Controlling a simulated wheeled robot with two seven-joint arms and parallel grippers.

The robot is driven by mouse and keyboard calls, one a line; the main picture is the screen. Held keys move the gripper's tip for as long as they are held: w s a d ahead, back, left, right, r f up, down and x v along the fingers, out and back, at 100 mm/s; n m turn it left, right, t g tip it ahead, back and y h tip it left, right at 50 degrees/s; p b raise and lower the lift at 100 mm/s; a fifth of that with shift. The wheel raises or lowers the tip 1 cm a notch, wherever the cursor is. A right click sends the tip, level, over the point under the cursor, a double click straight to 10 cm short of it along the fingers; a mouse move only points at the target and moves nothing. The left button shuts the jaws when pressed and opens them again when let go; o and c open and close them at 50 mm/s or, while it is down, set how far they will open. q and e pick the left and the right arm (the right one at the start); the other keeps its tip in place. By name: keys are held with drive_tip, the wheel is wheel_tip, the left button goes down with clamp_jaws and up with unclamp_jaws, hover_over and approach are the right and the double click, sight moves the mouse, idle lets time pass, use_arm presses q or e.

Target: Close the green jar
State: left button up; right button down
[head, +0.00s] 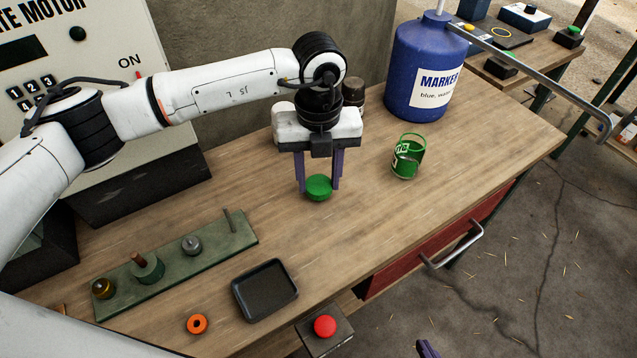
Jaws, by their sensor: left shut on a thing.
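The green jar (407,158) stands upright and open-topped on the wooden workbench, right of centre, with pale lettering on its side. A round green lid (318,189) is left of the jar, apart from it. My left gripper (319,183) points down and is shut on the lid, one purple finger at each side. I cannot tell whether the lid touches the bench. Only a purple tip of my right gripper (428,348) shows at the bottom edge; its jaws are cut off.
A large blue marker container (428,75) stands behind the jar. A green board with pegs (215,240), a black tray (265,290), an orange ring (197,324) and a red button (325,326) are in front. Bench between lid and jar is clear.

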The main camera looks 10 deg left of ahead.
sight(318, 184)
use_arm(q)
wheel_tip(318, 184, up, 8)
drive_tip(key=shift+r+b, duration=0.15)
drive_tip(key=shift+b, duration=0.25)
